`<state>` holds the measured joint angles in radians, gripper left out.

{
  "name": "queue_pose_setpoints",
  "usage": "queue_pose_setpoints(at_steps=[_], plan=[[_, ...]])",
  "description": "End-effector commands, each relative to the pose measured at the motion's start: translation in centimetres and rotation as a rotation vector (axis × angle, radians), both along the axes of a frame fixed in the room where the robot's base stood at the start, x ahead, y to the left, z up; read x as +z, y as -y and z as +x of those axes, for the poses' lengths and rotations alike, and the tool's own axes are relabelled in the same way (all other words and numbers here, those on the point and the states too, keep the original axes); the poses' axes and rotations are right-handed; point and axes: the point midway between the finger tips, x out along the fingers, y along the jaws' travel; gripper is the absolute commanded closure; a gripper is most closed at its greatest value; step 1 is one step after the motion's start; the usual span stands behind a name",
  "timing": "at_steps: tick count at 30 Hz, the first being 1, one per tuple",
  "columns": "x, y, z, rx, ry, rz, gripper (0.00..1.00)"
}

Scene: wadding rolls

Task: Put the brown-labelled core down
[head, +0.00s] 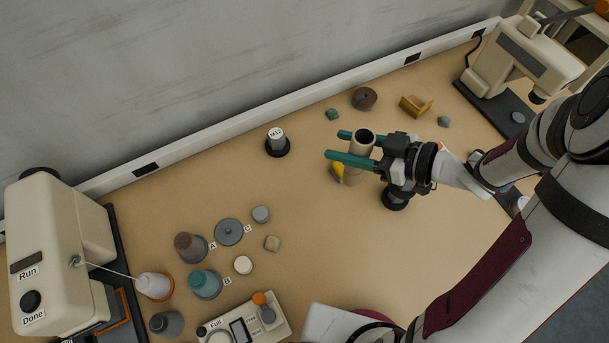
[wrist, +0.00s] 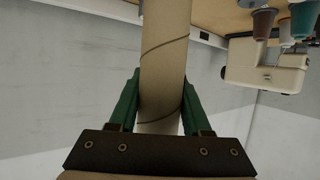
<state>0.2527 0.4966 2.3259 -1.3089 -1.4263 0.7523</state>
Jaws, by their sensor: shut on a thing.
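A beige cardboard core (head: 359,148) is held upright or nearly so between the green fingers of my gripper (head: 338,146), to the right of the table's middle. Its dark open end faces up. In the wrist view the core (wrist: 163,60) runs between both fingers (wrist: 161,95) and shows a spiral seam. I see no brown label on the sides in view. The fingers hide part of the core, and I cannot tell how far its lower end is from the table.
A yellow object (head: 337,172) lies close beside the core, partly hidden. A dark peg stand marked M12 (head: 277,143) is to the left. A brown roll (head: 364,98), a green block (head: 332,114) and an ochre holder (head: 416,105) lie behind. Bare table (head: 310,225) lies in front.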

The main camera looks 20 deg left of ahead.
Motion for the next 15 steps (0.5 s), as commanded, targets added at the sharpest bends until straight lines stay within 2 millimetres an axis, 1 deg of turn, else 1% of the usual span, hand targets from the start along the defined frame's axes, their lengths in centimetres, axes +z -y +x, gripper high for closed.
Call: queue_pose_setpoints(at_steps=[1,3,6,7,9,11,15], plan=[[-1.0,-1.8,-0.3,0.009,-0.007,0.003,1.0],[-2.4,-4.1,-0.5,0.009,-0.007,0.002,1.0],[-4.1,-6.8,-0.6,0.007,-0.005,0.0,1.0],[-4.5,-7.4,-0.6,0.006,-0.005,-0.001,1.0],[-5.1,-8.5,-0.6,0.004,-0.003,0.001,1.0],[-5.6,-9.0,-0.6,0.001,-0.002,-0.001,1.0],[-8.4,-9.2,-0.6,-0.001,-0.005,-0.002,1.0]])
